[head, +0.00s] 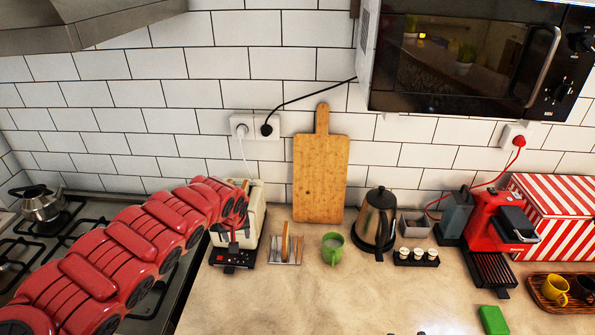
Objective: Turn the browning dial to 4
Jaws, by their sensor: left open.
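A cream toaster (255,210) with a dark front base (232,258) stands on the counter against the tiled wall. Small red marks show on the base. My red left arm reaches in from the lower left, and its gripper (232,240) is at the toaster's front, over part of it. The gripper is open. I cannot tell whether it touches the toaster. The browning dial cannot be made out, and its setting cannot be read.
A toast rack (287,246), green mug (332,248), kettle (377,220) and red coffee machine (492,222) stand to the right. A wooden board (320,175) leans on the wall. A gas hob (60,235) lies left. The counter's front middle is clear.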

